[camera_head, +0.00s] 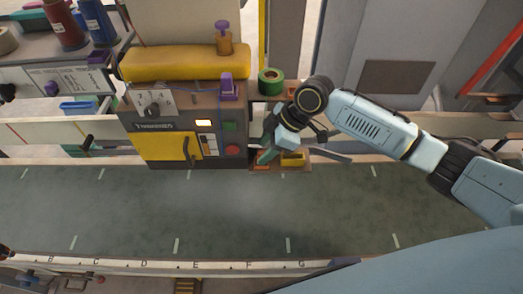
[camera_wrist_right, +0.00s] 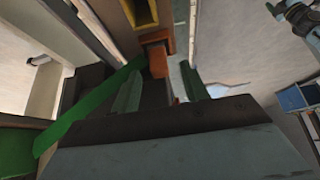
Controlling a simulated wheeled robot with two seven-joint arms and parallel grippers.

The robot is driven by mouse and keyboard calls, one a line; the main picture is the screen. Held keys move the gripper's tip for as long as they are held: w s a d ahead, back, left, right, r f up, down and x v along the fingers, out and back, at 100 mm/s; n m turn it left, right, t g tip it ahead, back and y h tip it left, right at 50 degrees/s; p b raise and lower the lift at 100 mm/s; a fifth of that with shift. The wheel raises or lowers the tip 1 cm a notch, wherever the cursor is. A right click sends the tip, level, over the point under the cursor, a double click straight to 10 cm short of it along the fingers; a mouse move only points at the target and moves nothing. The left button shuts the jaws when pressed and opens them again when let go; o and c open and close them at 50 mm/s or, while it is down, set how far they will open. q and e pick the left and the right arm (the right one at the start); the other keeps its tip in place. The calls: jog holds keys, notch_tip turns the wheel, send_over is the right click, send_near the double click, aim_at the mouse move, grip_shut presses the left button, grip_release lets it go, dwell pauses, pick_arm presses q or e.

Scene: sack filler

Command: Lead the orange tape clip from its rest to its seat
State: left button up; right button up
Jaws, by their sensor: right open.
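My right gripper (camera_head: 265,157) reaches down at the small brown shelf just right of the dark machine. In the right wrist view its two green fingers (camera_wrist_right: 161,68) stand apart. An orange piece (camera_wrist_right: 157,58), which looks like the tape clip, shows ahead of and between the fingertips; I cannot tell whether they touch it. In the head view a bit of orange (camera_head: 262,167) shows low beside the fingers, mostly hidden by them. The clip's seat cannot be made out. My left gripper is not in view.
A green tape roll (camera_head: 271,82) stands behind. The machine (camera_head: 165,118) with its yellow door is to the left. The grey-green belt (camera_head: 220,210) in front is clear.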

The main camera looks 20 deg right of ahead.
jog(key=v, duration=1)
jog(key=shift+d+r, duration=0.2)
jog(key=shift+r, duration=0.15)
jog(key=s+a+f+m+t, duration=0.2)
jog(key=s+a+f+m, duration=0.3)
jog(key=s+f, duration=0.5)
jog(key=s+d+f+m+h, duration=0.2)
jog(key=s+d+m+h, duration=0.15)
jog(key=s, duration=0.35)
jog(key=s+d+f+m+h, duration=0.2)
jog(key=s+d+m, duration=0.2)
jog(key=s+m, duration=0.15)
jog(key=s+f+n+g+b, duration=0.1)
jog(key=s+f+b, duration=0.1)
jog(key=f, duration=1.3)
jog(key=s+f+b, duration=0.1)
jog(key=f+b, duration=0.2)
jog(key=f, duration=1.2)
jog(key=s+d+f+g+b, duration=0.1)
jog(key=s+d+f+b, duration=0.1)
jog(key=s+f, duration=1.4)
jog(key=shift+d+f+n+g+b, duration=0.3)
jog(key=shift+d+f+b, duration=0.1)
jog(key=shift+f, duration=0.25)
